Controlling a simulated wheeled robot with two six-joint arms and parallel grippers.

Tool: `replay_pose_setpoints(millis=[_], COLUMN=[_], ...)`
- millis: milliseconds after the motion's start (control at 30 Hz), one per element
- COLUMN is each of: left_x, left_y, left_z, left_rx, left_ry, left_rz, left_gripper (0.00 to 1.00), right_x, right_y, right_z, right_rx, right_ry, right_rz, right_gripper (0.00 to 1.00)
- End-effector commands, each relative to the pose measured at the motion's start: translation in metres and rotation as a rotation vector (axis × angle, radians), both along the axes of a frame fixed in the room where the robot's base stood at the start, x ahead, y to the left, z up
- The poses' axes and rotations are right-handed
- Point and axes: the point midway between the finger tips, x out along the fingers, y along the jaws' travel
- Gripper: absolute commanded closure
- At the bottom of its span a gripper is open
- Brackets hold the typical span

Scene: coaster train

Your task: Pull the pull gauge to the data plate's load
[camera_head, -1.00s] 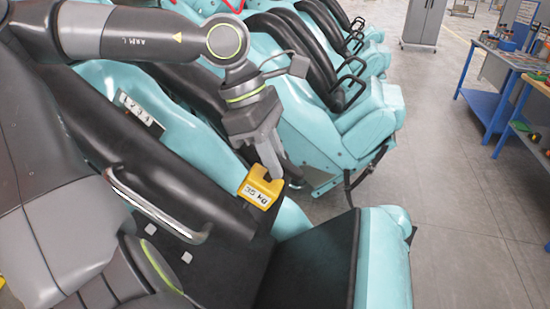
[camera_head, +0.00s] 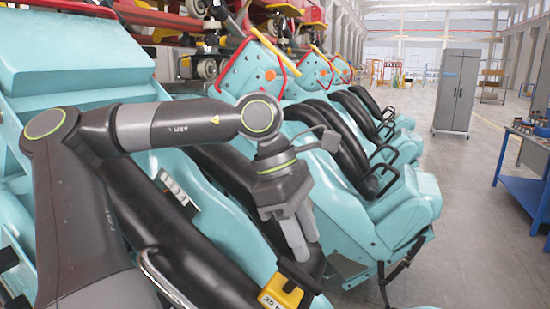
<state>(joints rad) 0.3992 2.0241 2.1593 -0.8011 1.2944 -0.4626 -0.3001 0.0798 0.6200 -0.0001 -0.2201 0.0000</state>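A yellow block with a white label (camera_head: 280,293), which looks like the pull gauge, is at the bottom edge of the head view, partly cut off. Its label seems to begin with "35". It sits by the black restraint of the nearest teal seat. My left gripper (camera_head: 302,250) points down just above and right of it. Its two fingers look apart, with nothing seen between them. A small white plate with dark characters (camera_head: 178,190) is on the teal seat to the left; its text is unclear and I cannot tell if it is the data plate. My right gripper is out of view.
More teal seats with black restraints (camera_head: 335,140) and black handles (camera_head: 380,180) run back to the right. A grey cabinet (camera_head: 455,90) and a blue workbench (camera_head: 525,185) stand at right. The grey floor (camera_head: 465,230) between is clear.

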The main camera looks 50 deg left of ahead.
Motion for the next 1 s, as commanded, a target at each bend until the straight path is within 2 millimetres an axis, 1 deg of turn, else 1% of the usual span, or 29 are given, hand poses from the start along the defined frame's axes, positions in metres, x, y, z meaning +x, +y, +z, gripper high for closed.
replay_pose_setpoints(millis=[33,133,300,400,500,600,700,800,1000], left_x=[0.0,-0.005,-0.012,-0.017,-0.021,-0.023,-0.025,-0.026,-0.026], left_y=[0.003,0.009,0.024,0.032,0.038,0.042,0.045,0.047,0.047], left_z=[0.009,0.025,0.069,0.091,0.108,0.12,0.127,0.13,0.131], left_rx=[-0.001,-0.001,0.002,0.002,0.001,0.001,0.001,0.0,0.0], left_ry=[-0.009,-0.008,-0.006,-0.005,-0.005,-0.004,-0.002,-0.003,-0.003], left_rz=[0.003,0.0,0.006,0.005,0.004,0.004,0.003,0.001,0.001], left_gripper=[0.62,0.62,0.62,0.62,0.62,0.62,0.62,0.62,0.62], right_x=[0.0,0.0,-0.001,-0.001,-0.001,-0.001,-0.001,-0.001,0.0], right_y=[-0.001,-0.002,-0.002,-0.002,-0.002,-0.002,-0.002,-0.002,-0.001], right_z=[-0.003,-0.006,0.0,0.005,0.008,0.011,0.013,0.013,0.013], right_rx=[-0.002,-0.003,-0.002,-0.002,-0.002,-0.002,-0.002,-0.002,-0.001], right_ry=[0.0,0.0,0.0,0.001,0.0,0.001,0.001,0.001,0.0], right_rz=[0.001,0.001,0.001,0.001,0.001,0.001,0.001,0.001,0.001], right_gripper=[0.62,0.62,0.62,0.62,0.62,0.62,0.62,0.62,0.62])
